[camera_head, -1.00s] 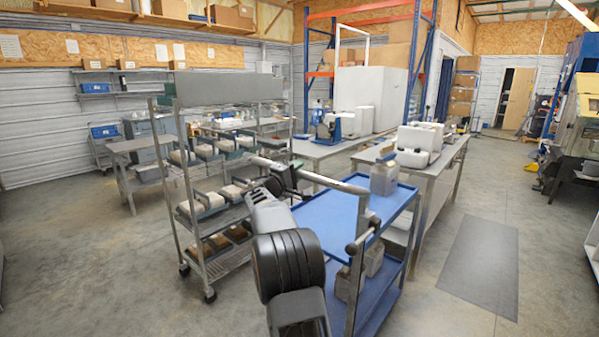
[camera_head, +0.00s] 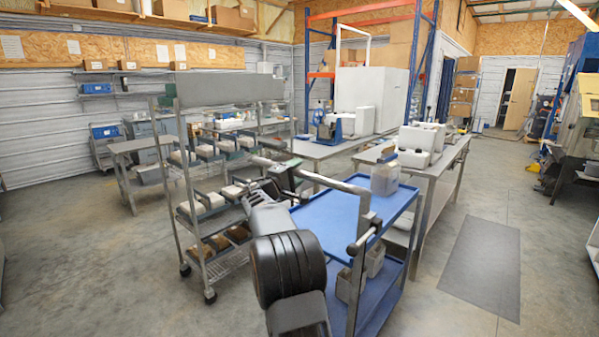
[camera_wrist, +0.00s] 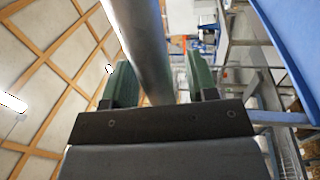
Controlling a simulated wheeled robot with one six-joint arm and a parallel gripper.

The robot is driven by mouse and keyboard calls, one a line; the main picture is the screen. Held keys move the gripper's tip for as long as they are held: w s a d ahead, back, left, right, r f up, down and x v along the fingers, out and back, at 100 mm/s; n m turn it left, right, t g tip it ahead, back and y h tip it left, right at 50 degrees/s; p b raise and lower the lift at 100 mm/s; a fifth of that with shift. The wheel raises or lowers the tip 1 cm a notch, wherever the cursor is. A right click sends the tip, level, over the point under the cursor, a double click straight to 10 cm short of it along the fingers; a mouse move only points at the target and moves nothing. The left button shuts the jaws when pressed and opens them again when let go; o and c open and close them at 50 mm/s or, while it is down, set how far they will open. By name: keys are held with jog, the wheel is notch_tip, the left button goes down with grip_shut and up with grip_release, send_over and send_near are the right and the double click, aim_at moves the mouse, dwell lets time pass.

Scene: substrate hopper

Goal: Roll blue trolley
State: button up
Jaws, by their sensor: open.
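The blue trolley (camera_head: 325,215) stands in front of me, with blue upper and lower shelves and a grey metal push handle (camera_head: 335,183) at its near end. A translucent container (camera_head: 385,179) stands on its top shelf, and pale containers sit on the lower one. My gripper (camera_head: 284,180) is at the left part of the handle, partly hidden by my arm. In the wrist view, the handle tube (camera_wrist: 138,50) passes between the two green fingers of my gripper (camera_wrist: 160,82). Gaps show beside the tube, so the jaws are open around it.
A wheeled metal rack (camera_head: 200,255) with several trays stands close on the left. A workbench (camera_head: 432,172) stands just behind and right of the trolley. Clear concrete floor and a grey mat (camera_head: 482,268) lie to the right.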

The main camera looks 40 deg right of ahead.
jog(key=b+v, duration=0.1)
jog(key=v, duration=1.1)
jog(key=shift+b, duration=0.35)
